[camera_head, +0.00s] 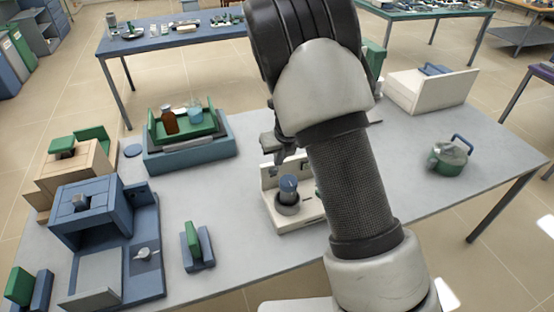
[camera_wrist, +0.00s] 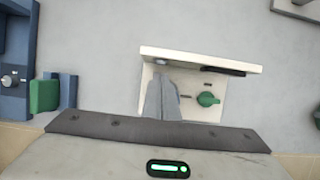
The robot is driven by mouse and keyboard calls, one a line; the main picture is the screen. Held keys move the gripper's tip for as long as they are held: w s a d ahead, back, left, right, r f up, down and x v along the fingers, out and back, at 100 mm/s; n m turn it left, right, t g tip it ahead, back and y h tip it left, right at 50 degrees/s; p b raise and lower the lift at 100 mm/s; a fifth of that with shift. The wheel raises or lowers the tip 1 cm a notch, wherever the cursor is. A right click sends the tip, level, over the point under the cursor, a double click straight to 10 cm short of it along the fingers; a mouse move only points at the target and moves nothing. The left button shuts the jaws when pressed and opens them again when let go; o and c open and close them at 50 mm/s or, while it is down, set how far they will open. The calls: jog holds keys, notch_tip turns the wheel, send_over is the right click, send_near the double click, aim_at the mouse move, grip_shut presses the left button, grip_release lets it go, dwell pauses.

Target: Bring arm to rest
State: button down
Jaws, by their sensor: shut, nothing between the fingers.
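My arm reaches over the grey table (camera_head: 350,275) from the front and covers part of its middle. My gripper (camera_head: 279,158) shows beside the arm, above a small white device (camera_head: 298,223) with a blue-topped round part (camera_head: 288,186). In the wrist view my gripper (camera_wrist: 162,98) is shut and empty, with its grey fingers in front of the white device (camera_wrist: 200,57). A green knob (camera_wrist: 208,99) shows to the right of the fingers. The fingers hide part of the device.
A blue furnace (camera_head: 88,208) and a beige one (camera_head: 75,172) stand at left. A blue tray with a green rack (camera_head: 185,125) holds a brown bottle. A white box (camera_head: 430,90) and a green kettle-like pot (camera_head: 450,157) stand at right. Bare tabletop lies between them.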

dwell(0.6)
jog(key=s+d+r+n+y, duration=0.1)
jog(key=s+r+n, duration=0.55)
jog(key=r, duration=0.35)
jog(key=s+d+r+n+y, duration=0.1)
jog(key=s+r+n, duration=0.5)
jog(key=r+n, duration=0.3)
jog(key=s+d+r+n+h, duration=0.1)
jog(key=s+d+r+n, duration=0.2)
jog(key=s+n, duration=0.5)
jog(key=s+d+r+n+t+h, duration=0.1)
jog(key=s+d+r+n, duration=0.3)
jog(key=s+n, duration=0.5)
jog(key=s+h, duration=0.1)
jog(key=s, duration=0.2)
jog(key=shift+d+r+t, duration=0.2)
jog(key=shift+r+t, duration=0.1)
jog(key=shift+r, duration=0.1)
